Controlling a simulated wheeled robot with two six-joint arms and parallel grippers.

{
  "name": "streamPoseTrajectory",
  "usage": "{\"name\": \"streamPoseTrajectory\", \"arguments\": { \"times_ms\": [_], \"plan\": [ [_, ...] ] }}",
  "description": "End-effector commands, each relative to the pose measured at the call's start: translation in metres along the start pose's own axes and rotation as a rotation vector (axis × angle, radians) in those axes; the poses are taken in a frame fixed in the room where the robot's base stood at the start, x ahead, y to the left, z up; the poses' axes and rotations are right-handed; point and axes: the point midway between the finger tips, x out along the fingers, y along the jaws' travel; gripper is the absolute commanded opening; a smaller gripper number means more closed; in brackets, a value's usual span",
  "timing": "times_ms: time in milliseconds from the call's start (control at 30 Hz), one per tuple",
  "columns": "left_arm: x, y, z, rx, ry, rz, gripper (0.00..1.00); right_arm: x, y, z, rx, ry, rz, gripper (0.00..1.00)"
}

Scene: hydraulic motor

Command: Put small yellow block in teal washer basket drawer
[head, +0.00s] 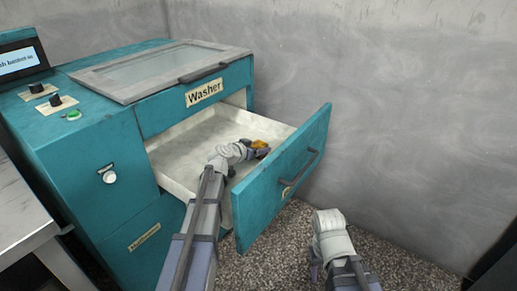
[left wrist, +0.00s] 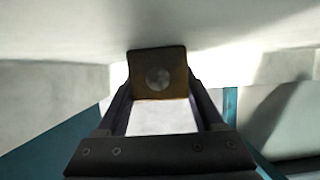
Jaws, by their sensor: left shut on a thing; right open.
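The teal washer (head: 90,135) stands at the left with its basket drawer (head: 185,170) pulled open. The drawer has a pale inside and a teal front (head: 285,178). My left gripper (head: 256,150) reaches over the drawer's near side and is inside its outline. It is shut on the small yellow block (head: 261,144), which also shows between the fingers in the left wrist view (left wrist: 158,75). I cannot tell whether the block touches the drawer floor. My right gripper (head: 315,262) is open, in front of the drawer above the floor; its fingers are mostly hidden.
The washer's glass lid (head: 155,70) is closed. A grey table edge (head: 30,225) is at the lower left. A grey wall (head: 420,110) stands behind and to the right. The speckled floor (head: 390,255) is clear right of the drawer. A dark object (head: 497,265) is at the right edge.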

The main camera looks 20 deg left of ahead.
Motion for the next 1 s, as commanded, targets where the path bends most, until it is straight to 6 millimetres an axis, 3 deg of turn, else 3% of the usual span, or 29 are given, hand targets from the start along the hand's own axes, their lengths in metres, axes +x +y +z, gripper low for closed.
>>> {"name": "streamPoseTrajectory", "arguments": {
  "times_ms": [400,433,700,1000],
  "plan": [
    [0.004,0.001,0.012,0.002,-0.003,0.001,0.0,0.012,-0.002,-0.001,-0.002,0.001,-0.001,0.5],
    [0.004,0.001,0.013,0.003,-0.005,0.002,0.7,0.012,-0.002,-0.001,-0.002,0.001,-0.001,0.5],
    [0.003,0.001,0.015,0.004,-0.006,0.001,0.98,0.014,-0.002,-0.001,-0.002,0.001,-0.001,0.5],
    [0.001,0.001,0.013,0.004,-0.006,0.0,0.98,0.011,-0.001,-0.001,-0.002,0.0,-0.001,0.5]
  ]
}}
